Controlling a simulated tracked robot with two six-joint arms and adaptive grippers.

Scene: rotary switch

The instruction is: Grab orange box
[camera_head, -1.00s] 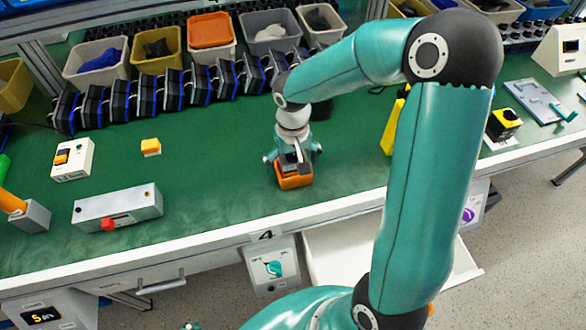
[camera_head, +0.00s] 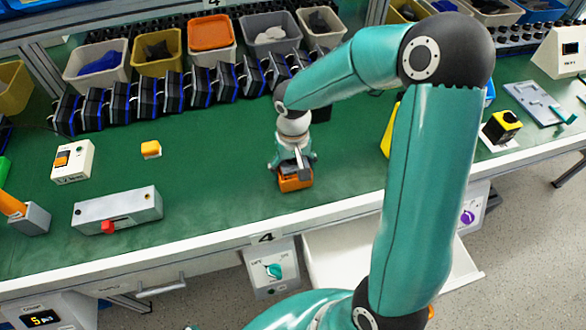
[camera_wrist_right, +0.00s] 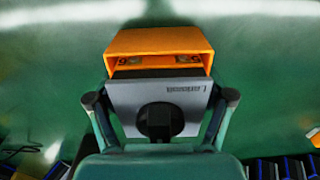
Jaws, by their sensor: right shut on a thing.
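The orange box (camera_head: 296,182) is at the green workbench's front middle, under my right gripper (camera_head: 293,164). In the right wrist view, the orange box (camera_wrist_right: 160,43) shows its open side towards the gripper, with a grey block marked with small lettering (camera_wrist_right: 158,100) at its near side. The fingers of my right gripper (camera_wrist_right: 160,105) lie on both sides of the grey block and are shut on it. Whether the orange box is clear of the bench is hard to tell. My left gripper is not in view.
A row of black and blue units (camera_head: 170,90) stands behind, with bins (camera_head: 210,35) beyond. A grey box with a red knob (camera_head: 118,211) and a small yellow-orange block (camera_head: 151,149) are to the left. An open white drawer (camera_head: 340,250) is below the front edge.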

